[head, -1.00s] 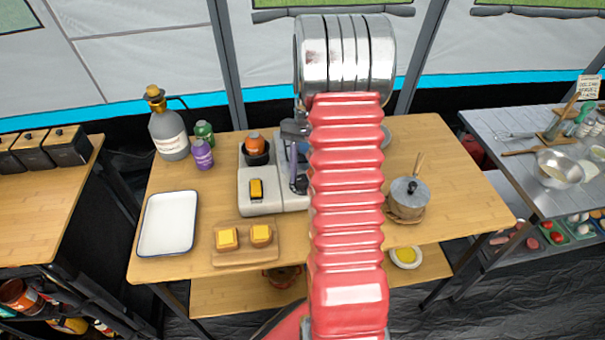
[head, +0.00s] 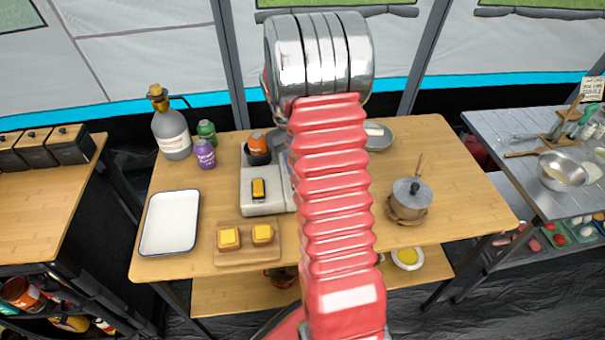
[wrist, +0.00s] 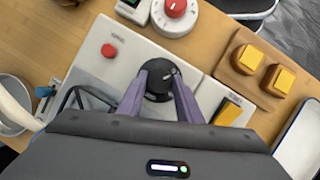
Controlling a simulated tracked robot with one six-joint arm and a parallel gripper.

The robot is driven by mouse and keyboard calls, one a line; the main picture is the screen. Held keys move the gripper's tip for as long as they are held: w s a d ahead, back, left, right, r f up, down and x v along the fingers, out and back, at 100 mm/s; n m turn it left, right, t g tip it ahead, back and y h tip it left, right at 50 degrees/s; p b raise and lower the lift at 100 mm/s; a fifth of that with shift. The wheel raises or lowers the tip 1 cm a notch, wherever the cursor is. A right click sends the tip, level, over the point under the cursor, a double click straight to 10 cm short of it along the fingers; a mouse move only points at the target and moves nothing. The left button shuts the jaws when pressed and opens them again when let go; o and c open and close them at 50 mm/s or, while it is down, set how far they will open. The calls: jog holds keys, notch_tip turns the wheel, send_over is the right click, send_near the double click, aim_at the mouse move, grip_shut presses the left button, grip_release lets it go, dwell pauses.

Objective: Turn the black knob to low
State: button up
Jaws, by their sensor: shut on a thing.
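The black knob (wrist: 159,84) sits on the light grey stove unit (wrist: 122,70) in the wrist view, a small light mark near its upper right rim. My gripper (wrist: 158,76) has its two purple fingers closed around the knob's sides. In the head view the stove unit (head: 263,203) shows left of my red arm, which hides the knob and my gripper. Printed labels near the knob are too small to read.
A red button (wrist: 109,50) and a yellow switch (wrist: 227,113) flank the knob. A white dial with a red centre (wrist: 175,8) stands beyond.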

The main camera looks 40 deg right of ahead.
jog(key=shift+w+n, duration=0.2)
jog(key=shift+n, duration=0.2)
jog(key=o, duration=1)
jog(key=shift+s, duration=0.1)
jog(key=v, duration=1.3)
jog(key=shift+a+r, duration=0.25)
jog(key=shift+r, duration=0.05)
